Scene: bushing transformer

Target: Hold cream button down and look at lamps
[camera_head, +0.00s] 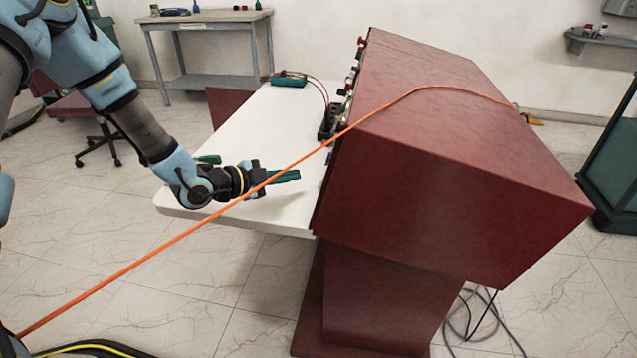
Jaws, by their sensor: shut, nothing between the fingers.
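My gripper (290,176) is shut and empty, its green fingers pointing right towards the front of the dark red console (460,150). It hovers over the near part of the white tabletop (225,150), a little apart from the console face. The console's front panel is seen almost edge-on, so only several small knobs and fittings (352,80) stick out along its left edge. I cannot pick out the cream button or the lamps; the panel face is turned away from this view.
An orange cable (140,262) runs from the lower left, past my gripper in the picture, over the console top. A small teal device (289,79) with leads sits at the tabletop's far end. A grey workbench (205,22) stands behind. A chair (85,110) is at left.

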